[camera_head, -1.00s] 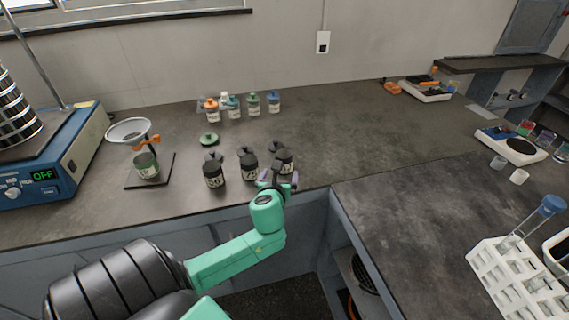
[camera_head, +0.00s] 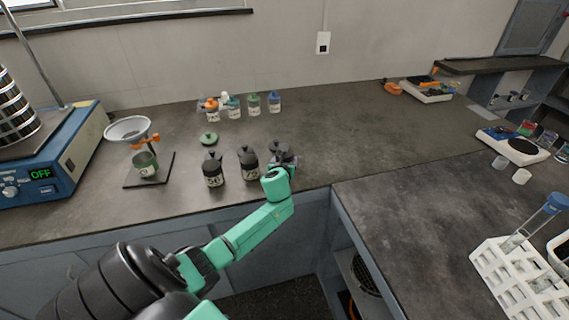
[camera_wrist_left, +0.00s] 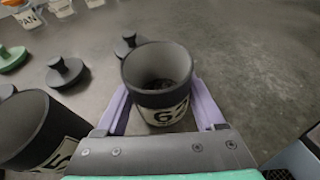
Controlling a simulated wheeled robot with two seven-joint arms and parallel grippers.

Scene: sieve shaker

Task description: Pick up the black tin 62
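The black tin 62 (camera_wrist_left: 158,82) is an open-topped dark cylinder with a pale label, upright on the bench in the left wrist view. My left gripper (camera_wrist_left: 160,100) is around it, with one purple finger on each side. The fingers look spread, with narrow gaps beside the tin's lower part; any contact is hard to see. In the head view my left gripper (camera_head: 283,160) reaches the bench's front area and largely hides this tin. My right gripper is not in view.
Two other black tins (camera_head: 214,175) (camera_head: 249,168) stand to the left. Black lids (camera_wrist_left: 68,72) (camera_wrist_left: 130,43) and a green lid (camera_head: 209,139) lie behind. Several capped bottles (camera_head: 254,105) stand farther back. The bench right of tin 62 is clear.

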